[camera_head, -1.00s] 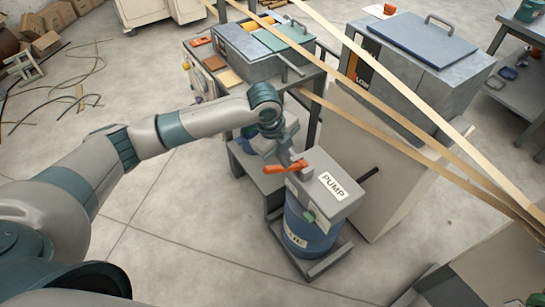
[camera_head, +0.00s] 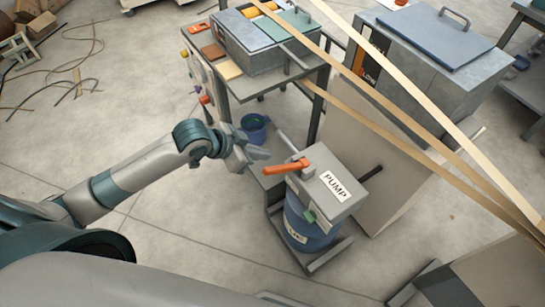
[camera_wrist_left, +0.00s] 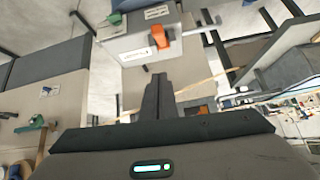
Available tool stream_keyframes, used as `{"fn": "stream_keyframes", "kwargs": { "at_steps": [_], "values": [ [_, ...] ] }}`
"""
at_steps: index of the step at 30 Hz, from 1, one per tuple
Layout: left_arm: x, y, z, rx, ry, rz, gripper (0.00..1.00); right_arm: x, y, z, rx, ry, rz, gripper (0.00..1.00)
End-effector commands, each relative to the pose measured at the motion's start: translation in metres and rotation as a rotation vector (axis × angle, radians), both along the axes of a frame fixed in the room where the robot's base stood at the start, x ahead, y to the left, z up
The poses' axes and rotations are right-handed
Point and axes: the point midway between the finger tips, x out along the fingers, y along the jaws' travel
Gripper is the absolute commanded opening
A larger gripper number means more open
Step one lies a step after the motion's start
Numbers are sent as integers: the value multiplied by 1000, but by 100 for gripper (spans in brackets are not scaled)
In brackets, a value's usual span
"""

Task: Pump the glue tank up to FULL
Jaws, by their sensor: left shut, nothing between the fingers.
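The grey pump box (camera_head: 325,184), labelled PUMP, sits on a blue drum (camera_head: 308,226). Its orange handle (camera_head: 287,166) sticks out to the left, nearly level. The pump box (camera_wrist_left: 138,40) and the orange handle (camera_wrist_left: 164,38) also show at the top of the left wrist view. The grey lidded tank (camera_head: 420,85) stands behind to the right, with LOW readable on its dark front strip. My left gripper (camera_head: 262,153) is left of the handle, apart from it; its fingers (camera_wrist_left: 158,80) are together and empty. My right gripper is not seen.
A workbench (camera_head: 265,85) with a metal trough stands behind the pump. A blue bucket (camera_head: 254,128) sits close behind my left gripper. Long tan strips (camera_head: 420,160) cross diagonally above the pump's right side.

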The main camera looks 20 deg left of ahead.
Motion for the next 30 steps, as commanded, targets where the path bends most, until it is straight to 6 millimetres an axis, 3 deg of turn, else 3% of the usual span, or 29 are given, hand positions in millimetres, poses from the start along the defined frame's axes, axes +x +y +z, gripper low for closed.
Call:
{"fn": "stream_keyframes", "kwargs": {
  "at_steps": [6, 20, 30],
  "values": [
    [-6, 9, 5, -51, 5, 77, 0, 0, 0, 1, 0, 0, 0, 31],
    [-5, 9, 4, -54, 5, 82, 0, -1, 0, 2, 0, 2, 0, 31],
    [11, -4, -15, -55, 7, 83, 0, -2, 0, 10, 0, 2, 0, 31]
  ]
}}
